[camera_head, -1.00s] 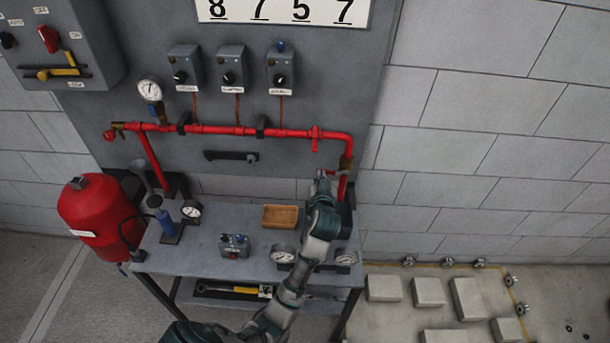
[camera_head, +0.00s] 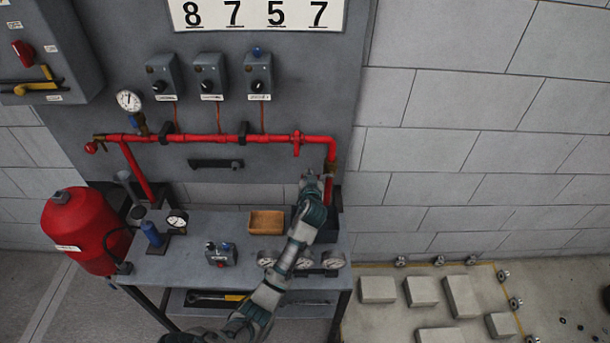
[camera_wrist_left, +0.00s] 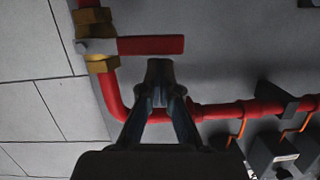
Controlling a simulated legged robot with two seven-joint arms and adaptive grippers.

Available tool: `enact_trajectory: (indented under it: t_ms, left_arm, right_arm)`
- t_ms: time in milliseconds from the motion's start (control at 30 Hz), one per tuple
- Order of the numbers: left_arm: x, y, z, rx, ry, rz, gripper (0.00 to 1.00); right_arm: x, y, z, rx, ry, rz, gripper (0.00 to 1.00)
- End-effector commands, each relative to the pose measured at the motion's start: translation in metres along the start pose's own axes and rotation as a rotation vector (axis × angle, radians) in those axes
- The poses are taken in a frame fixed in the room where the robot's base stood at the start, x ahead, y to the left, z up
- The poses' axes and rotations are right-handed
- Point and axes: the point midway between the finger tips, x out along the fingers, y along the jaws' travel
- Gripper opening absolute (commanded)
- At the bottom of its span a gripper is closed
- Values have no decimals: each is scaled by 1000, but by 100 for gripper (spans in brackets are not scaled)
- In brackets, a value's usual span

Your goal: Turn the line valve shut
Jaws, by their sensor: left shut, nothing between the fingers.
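The line valve (camera_head: 331,168) is a brass body on the vertical drop of the red pipe, at the right of the panel. In the left wrist view the brass valve (camera_wrist_left: 94,45) is at upper left, and its red lever (camera_wrist_left: 150,45) points right, across the pipe. My left gripper (camera_head: 312,180) is beside the valve in the head view, partly covering the pipe below it. In the left wrist view its shut, empty fingertips (camera_wrist_left: 160,66) are just below the lever in the picture. I cannot tell whether they touch it. My right gripper is not in view.
Below is a bench (camera_head: 190,258) with a wooden tray (camera_head: 266,222), a small switch box (camera_head: 221,255) and several gauges (camera_head: 333,260). A red tank (camera_head: 80,230) stands at left. Three control boxes (camera_head: 209,76) hang above the pipe. Stone blocks (camera_head: 421,291) lie on the floor at right.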

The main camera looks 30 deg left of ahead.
Motion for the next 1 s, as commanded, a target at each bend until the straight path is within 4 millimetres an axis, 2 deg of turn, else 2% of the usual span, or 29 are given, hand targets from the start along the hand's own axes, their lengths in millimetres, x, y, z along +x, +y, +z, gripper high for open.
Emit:
enact_trajectory:
  t_ms: [300, 333, 400, 433, 567, 1000]
  left_arm:
    - [9, -11, 8, -21, -8, 7, 0]
    - [11, -12, 13, -37, -11, 10, 0]
    - [16, -16, 23, -87, -14, 21, 0]
    - [16, -17, 25, -109, -13, 27, 0]
    - [17, -19, 26, -157, -11, 36, 0]
    - [15, -16, 18, -152, -5, 35, 0]
  right_arm:
    - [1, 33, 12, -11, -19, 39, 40]
    - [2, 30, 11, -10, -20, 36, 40]
    - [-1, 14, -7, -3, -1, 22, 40]
    - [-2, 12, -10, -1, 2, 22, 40]
    - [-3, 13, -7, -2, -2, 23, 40]
    - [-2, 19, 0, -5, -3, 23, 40]
